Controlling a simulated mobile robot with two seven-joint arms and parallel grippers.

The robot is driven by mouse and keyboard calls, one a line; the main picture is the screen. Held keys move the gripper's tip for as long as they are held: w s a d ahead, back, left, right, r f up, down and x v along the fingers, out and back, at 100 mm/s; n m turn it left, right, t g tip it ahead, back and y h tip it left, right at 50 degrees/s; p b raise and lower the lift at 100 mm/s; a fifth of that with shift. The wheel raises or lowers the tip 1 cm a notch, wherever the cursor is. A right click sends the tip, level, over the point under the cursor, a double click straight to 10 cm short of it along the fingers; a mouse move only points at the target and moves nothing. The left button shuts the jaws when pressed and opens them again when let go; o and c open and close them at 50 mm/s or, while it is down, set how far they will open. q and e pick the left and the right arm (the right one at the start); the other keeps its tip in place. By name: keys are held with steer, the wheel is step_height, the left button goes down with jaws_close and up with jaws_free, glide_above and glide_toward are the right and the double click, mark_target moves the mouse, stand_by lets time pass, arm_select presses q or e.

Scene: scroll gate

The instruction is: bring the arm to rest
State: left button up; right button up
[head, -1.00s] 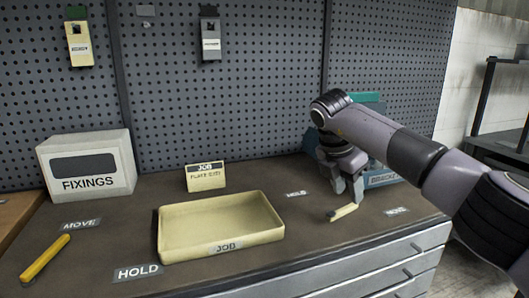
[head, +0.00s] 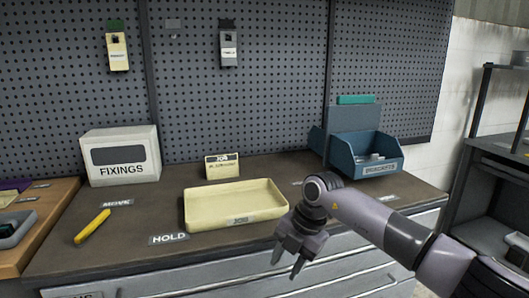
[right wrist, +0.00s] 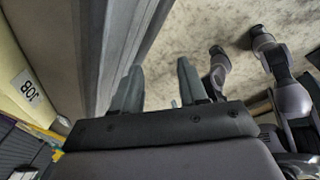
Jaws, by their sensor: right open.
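My right arm reaches in from the right in the head view. Its gripper (head: 285,270) hangs in front of the bench's front edge, fingers pointing down and apart. Nothing is between the fingers. In the right wrist view the two fingers (right wrist: 158,88) are also spread and empty, with the floor and the bench front beyond them. My left gripper does not show clearly in either view.
A cream JOB tray (head: 215,222) stands on the bench (head: 140,265), behind and left of the gripper. A blue bin (head: 375,160) with pale contents stands at the back right. A FIXINGS box (head: 120,156) and yellow stick (head: 92,227) are left.

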steer(key=s+a+r+m+t+y+p, duration=0.1)
steer(key=s+a+m+t+y+p, duration=0.15)
steer(key=s+a+y, duration=1.05)
steer(key=d+f+m+t+h+p, duration=0.1)
steer(key=d+f+m+t+h, duration=0.25)
steer(key=d+m+t, duration=0.45)
steer(key=d+f+m+t+h+p, duration=0.1)
steer(key=d+f+m+t+h, duration=0.3)
steer(key=d+m, duration=0.55)
steer(key=s+d+f+m+g+h, duration=0.2)
steer(key=s+d+f+m+h, duration=0.1)
steer(key=s+d+f, duration=0.2)
steer(key=s+d+f+m+g+h+p, duration=0.1)
steer(key=s+d+f+m+g+h, duration=0.1)
steer(key=s, duration=0.8)
steer(key=d+f+m+h, duration=0.1)
steer(key=d+f+h, duration=0.1)
steer(key=d+f, duration=0.1)
steer(key=shift+s+d+m, duration=0.15)
steer(key=shift+d+m, duration=0.15)
steer(key=shift+d, duration=0.1)
